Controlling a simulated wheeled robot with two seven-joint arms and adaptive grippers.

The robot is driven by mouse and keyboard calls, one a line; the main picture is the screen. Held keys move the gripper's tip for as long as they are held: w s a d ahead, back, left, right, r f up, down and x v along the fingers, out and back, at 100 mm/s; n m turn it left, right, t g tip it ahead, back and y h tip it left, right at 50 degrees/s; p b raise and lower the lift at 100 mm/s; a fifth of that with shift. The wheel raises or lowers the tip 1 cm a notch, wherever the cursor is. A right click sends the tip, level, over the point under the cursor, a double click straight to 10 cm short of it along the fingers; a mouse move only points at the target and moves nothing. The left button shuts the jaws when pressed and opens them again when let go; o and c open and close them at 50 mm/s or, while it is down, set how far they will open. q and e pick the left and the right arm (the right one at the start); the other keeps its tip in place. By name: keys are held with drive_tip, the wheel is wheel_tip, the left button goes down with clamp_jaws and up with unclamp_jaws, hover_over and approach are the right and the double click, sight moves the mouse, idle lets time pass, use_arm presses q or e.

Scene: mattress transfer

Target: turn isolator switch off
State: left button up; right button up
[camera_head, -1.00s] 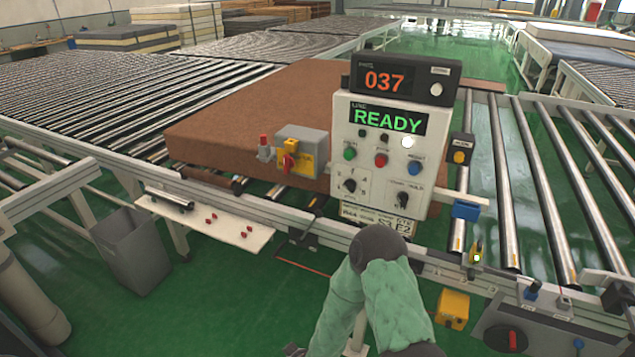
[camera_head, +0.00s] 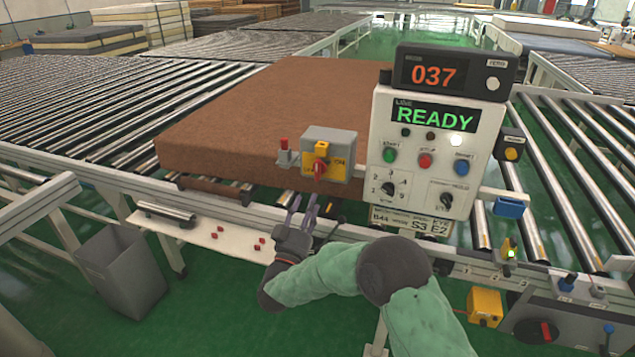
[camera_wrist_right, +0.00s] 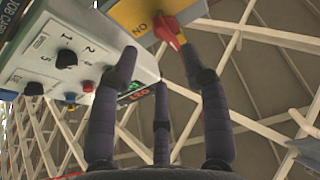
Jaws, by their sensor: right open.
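The isolator switch (camera_head: 329,154) is a grey box with a yellow plate and a red rotary handle (camera_head: 320,168). It is mounted at the conveyor's front edge, left of the control panel. The plate reads "ON" beside the handle. In the right wrist view the red handle (camera_wrist_right: 168,32) and yellow plate (camera_wrist_right: 146,17) show at the top. My right gripper (camera_head: 302,206) is below the switch with its fingers pointing up. Its fingers (camera_wrist_right: 160,75) are spread and empty, with one fingertip close to the handle; I cannot tell whether it touches. My left gripper is not in view.
The control panel (camera_head: 432,150) shows READY, under a 037 display (camera_head: 445,74). A brown mattress (camera_head: 240,110) lies on the rollers behind the switch. A white shelf (camera_head: 200,232) with small red parts and a grey bin (camera_head: 122,270) are at left.

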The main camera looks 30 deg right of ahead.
sight(318, 178)
drive_tip(key=b+x, duration=0.1)
drive_tip(key=x, duration=0.7)
drive_tip(key=shift+w+d+b, duration=0.3)
drive_tip(key=shift+d+b, duration=0.05)
drive_tip(key=shift+b, duration=0.05)
drive_tip(key=shift+r, duration=0.1)
clamp_jaws()
